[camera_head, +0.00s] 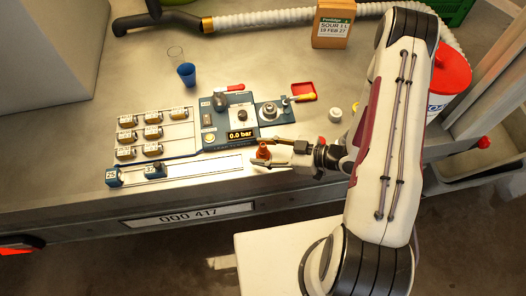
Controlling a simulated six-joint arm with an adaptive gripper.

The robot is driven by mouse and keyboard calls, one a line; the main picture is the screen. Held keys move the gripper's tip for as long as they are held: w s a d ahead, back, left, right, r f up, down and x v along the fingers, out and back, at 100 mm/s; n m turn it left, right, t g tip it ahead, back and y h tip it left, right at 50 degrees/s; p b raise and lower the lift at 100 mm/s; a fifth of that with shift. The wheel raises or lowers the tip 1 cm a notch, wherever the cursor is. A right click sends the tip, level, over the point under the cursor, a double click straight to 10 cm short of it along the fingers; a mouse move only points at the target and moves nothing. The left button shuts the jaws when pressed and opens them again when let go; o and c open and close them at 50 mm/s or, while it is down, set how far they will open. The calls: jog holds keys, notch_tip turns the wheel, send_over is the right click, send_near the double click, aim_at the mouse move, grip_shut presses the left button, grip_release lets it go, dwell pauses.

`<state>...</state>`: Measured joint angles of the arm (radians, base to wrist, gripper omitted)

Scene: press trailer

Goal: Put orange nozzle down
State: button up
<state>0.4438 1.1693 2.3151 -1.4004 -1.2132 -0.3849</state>
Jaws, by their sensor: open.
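The orange nozzle (263,152) is a small orange-brown piece standing at the front of the metal trailer bed, just below the blue press unit. My gripper (268,155) reaches in from the right, with its fingers at the nozzle. The fingers are open around or beside it; the small view does not show whether they touch. The nozzle's base is partly hidden by the fingers, so I cannot tell whether it rests on the surface.
The blue press unit (218,137) reads 0.0 bar. A rack of small labelled cylinders (152,132) and a rail (205,168) lie left. A blue cup (187,75), red tray (303,91), brown bag (333,25) and white-red bucket (452,75) stand behind. The bed's front edge is close.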

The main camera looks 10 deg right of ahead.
dwell(0.3)
grip_shut()
jog(key=shift+f, duration=0.1)
dwell(0.4)
jog(key=shift+r, duration=5.1)
